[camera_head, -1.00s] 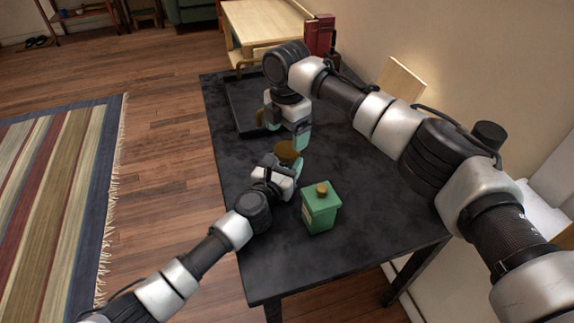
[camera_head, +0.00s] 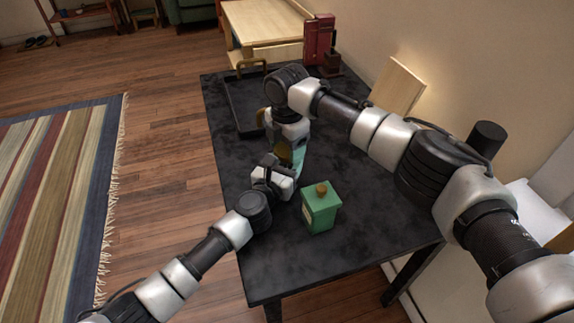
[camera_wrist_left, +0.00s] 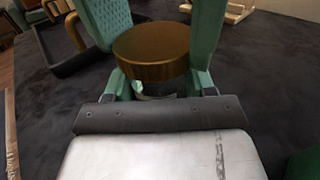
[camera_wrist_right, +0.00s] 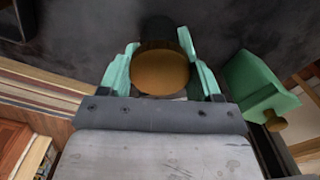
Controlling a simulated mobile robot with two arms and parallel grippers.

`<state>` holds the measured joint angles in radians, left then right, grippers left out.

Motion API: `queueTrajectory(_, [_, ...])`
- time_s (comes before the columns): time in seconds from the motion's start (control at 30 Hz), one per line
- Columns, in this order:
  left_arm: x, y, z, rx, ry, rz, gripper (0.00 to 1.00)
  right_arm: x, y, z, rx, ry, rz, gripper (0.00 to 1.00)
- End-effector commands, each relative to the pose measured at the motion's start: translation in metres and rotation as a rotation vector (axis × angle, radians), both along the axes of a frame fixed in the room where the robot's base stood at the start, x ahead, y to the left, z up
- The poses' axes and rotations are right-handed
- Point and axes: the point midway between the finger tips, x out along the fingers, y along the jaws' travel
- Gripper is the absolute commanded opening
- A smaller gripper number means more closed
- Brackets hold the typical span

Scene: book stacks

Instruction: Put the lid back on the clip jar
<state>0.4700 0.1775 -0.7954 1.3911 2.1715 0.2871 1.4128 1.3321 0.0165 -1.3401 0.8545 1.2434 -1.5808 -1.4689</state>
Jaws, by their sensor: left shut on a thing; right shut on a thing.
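The round brass-brown lid (camera_wrist_left: 152,48) sits level over the clip jar (camera_wrist_left: 158,89), of which only a pale, glassy strip shows. My left gripper (camera_head: 280,166) is shut on the jar from low down. My right gripper (camera_head: 297,157) reaches in from above, its green fingers shut on either side of the lid; the right wrist view shows the lid (camera_wrist_right: 160,73) between them. In the head view, lid and jar are mostly hidden behind the grippers. I cannot tell whether the lid touches the jar's rim.
A green canister with a brass knob (camera_head: 320,210) stands on the black table (camera_head: 345,250), close to the right of my left gripper. A dark tray (camera_head: 240,105) with brass handles lies at the far left. A red book (camera_head: 319,38) and pale board (camera_head: 398,86) stand behind.

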Motion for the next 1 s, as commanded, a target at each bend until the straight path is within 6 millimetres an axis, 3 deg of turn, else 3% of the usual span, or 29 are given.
queueTrajectory(0.17, [-0.0001,0.0,-0.0004,0.0,0.001,0.0,0.0,-0.0001,0.0004,0.0001,0.001,0.0,-0.025,0.35])
queueTrajectory(0.43, [-0.0001,0.0,-0.0004,0.0,0.001,0.0,0.0,0.0002,0.0001,0.0001,0.001,0.0,-0.285,0.35])
queueTrajectory(0.7, [-0.0003,-0.0001,-0.0005,0.0,0.001,0.0,0.0,0.0003,-0.0002,0.0003,0.0,-0.001,-0.3,0.35])
queueTrajectory(0.73, [-0.0003,-0.0001,-0.0005,0.0,0.001,0.0,0.0,0.0003,-0.0002,0.0003,0.0,-0.001,-0.299,0.65])
queueTrajectory(0.9, [-0.0003,-0.0001,-0.0005,0.0,0.001,0.0,0.0,0.0003,-0.0002,0.0002,0.0,-0.001,-0.299,0.89])
queueTrajectory(1.0, [-0.0003,-0.0001,-0.0005,0.0,0.001,0.0,0.0,0.0003,-0.0003,0.0001,0.0,-0.001,-0.298,0.89])
